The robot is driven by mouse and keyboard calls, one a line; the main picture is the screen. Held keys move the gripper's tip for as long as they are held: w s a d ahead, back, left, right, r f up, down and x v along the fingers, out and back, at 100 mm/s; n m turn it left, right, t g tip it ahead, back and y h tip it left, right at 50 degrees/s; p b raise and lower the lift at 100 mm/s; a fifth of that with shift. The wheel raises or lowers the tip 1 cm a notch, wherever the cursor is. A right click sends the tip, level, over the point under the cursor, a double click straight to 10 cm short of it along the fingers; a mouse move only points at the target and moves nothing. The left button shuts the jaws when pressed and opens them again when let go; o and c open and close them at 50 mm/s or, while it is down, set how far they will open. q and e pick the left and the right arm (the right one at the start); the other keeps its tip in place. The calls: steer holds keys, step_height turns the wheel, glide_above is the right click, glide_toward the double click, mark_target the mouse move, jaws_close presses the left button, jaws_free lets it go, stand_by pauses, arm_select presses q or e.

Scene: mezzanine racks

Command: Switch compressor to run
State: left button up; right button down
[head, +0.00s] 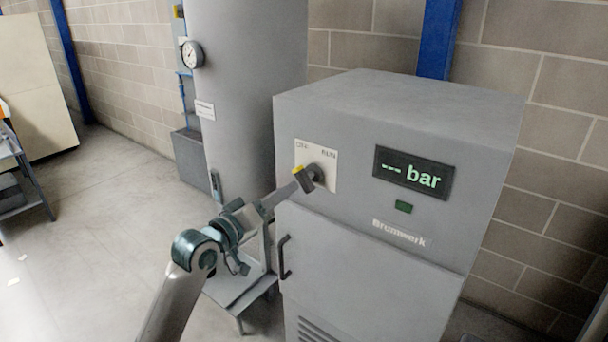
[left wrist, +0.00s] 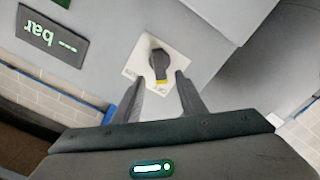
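The grey compressor (head: 369,255) stands against the wall, its display (head: 413,173) reading "--- bar". A pale switch plate (head: 328,160) on its front is marked OFF at left and RUN at right. The black rotary knob (head: 307,180) has a yellow tip that points up and left, toward the OFF side. The knob also shows in the left wrist view (left wrist: 159,62), upside down. My left gripper (head: 290,189) is at the knob, its fingers open on either side of it in the left wrist view (left wrist: 159,78). Contact cannot be told. My right gripper is out of view.
A tall grey tank (head: 245,90) with a gauge (head: 192,54) stands left of the compressor. A low metal stand (head: 240,290) is beside the compressor, under my left arm. A door handle (head: 284,257) juts out below the switch. The floor (head: 90,230) at left is mostly clear.

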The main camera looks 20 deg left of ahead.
mark_target(300, 181)
arm_select(q)
steer(key=p+x, duration=0.2)
steer(key=x, duration=0.7)
steer(key=shift+w, duration=0.15)
jaws_close()
